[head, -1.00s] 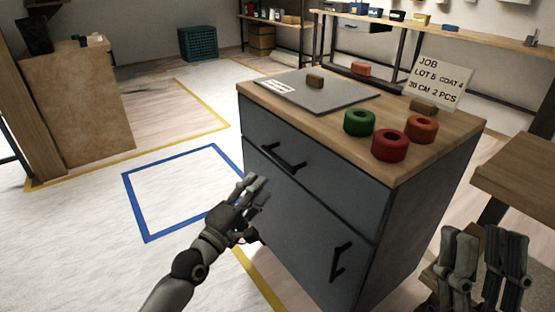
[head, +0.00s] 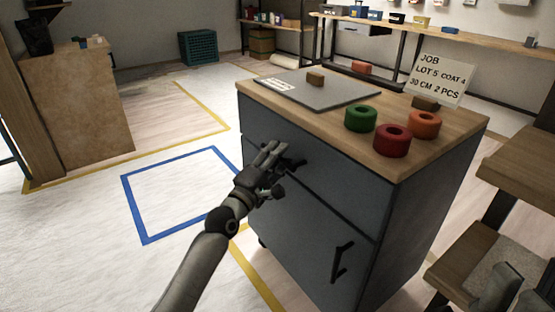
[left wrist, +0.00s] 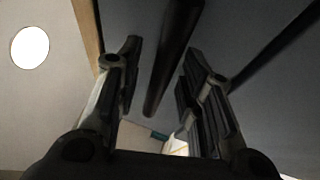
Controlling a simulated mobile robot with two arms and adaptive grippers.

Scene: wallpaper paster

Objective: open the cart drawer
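The grey cart (head: 310,215) has a wooden top and a shut upper drawer (head: 345,183) with a dark bar handle (head: 299,163). My left gripper (head: 275,154) is at this handle and hides most of it in the head view. In the left wrist view the handle bar (left wrist: 173,55) lies between the two spread fingers of my left gripper (left wrist: 160,70), with gaps on both sides. A lower door handle (head: 342,261) sits on the front below the drawer. My right gripper (head: 515,289) shows only partly at the bottom right, with its fingers apart and nothing seen between them.
Green (head: 361,117), red (head: 392,140) and orange (head: 424,124) rolls, a grey plate (head: 335,92) and a job sign (head: 441,78) are on the cart top. A wooden bench (head: 520,170) stands close on the right. Floor left of the cart is clear.

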